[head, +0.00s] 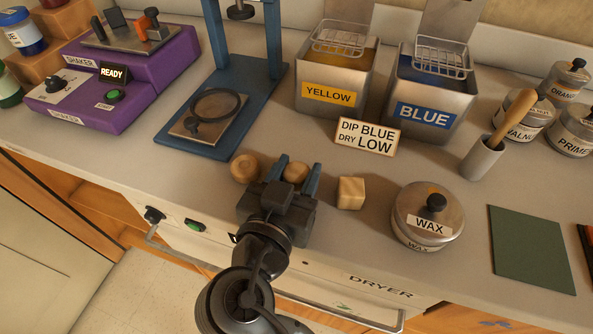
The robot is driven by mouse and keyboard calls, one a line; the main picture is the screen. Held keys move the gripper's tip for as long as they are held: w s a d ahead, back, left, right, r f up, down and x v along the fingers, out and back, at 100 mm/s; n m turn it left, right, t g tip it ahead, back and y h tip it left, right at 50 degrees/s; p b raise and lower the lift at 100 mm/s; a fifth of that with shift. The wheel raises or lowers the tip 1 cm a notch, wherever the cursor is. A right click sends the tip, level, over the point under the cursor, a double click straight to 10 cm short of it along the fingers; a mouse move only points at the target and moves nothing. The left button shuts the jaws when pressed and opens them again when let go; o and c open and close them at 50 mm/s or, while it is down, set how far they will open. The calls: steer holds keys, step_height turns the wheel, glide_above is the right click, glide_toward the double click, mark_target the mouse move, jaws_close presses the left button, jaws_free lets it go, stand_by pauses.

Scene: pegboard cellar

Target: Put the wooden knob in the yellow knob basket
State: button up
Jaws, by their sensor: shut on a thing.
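My gripper (298,172) is at the front part of the counter, its blue fingers shut on a round wooden knob (295,172). My gripper hides part of the knob, and I cannot tell whether it touches the counter. A second round wooden piece (244,168) sits just left of the gripper, and a wooden cube (351,193) sits to its right. The yellow knob basket (338,40) is a wire basket at the top of the metal tank labelled YELLOW (331,95), behind and right of my gripper.
A BLUE tank (423,115) with a similar wire basket (440,58) stands right of the yellow one. A blue press (228,110), purple shaker (120,85), wax tin (428,213) and brush cup (481,158) surround the area.

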steer(key=shift+f+b, duration=0.3)
steer(key=shift+f, duration=0.05)
steer(key=o, duration=1)
steer(key=shift+r+p, duration=0.2)
steer(key=shift+p, duration=0.35)
